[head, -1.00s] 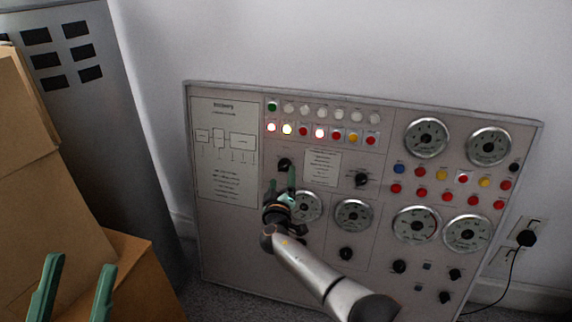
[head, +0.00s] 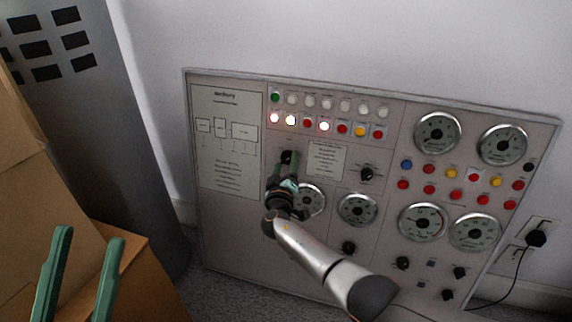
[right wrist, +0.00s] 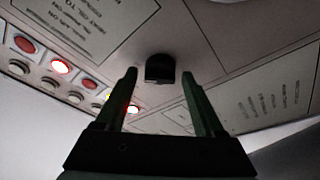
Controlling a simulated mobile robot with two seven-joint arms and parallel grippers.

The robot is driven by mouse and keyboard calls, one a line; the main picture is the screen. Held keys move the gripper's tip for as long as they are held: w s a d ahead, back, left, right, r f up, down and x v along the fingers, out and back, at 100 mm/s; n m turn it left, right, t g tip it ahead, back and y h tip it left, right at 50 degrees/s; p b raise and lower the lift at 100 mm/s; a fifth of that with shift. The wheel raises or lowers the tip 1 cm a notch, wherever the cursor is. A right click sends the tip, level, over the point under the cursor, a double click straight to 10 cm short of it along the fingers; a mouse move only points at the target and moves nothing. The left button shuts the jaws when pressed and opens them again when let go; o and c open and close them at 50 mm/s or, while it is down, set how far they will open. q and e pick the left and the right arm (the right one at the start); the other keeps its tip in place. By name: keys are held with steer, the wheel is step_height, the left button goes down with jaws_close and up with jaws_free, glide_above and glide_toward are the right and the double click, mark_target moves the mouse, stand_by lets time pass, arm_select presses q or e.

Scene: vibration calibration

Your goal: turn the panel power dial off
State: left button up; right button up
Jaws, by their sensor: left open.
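The grey control panel (head: 230,235) leans against the wall. A black dial (head: 287,156) sits below its lamp rows, left of a small text label. My right gripper (head: 284,170) is at this dial and partly covers it. In the right wrist view the right gripper (right wrist: 158,76) is open, with the black dial (right wrist: 160,68) between and just beyond its fingertips. A gap shows on both sides, so the fingers do not appear to touch it. Which dial is the power dial cannot be read. My left gripper (head: 90,236) is open and empty at the lower left.
Other black knobs (head: 367,174), round gauges (head: 437,133) and lit lamps (head: 290,119) cover the panel. Cardboard boxes (head: 150,275) and a grey cabinet (head: 120,130) stand at the left. A plug with a cable (head: 536,238) is in the wall at the right.

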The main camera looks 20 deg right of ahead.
jaws_close()
stand_by(0.3)
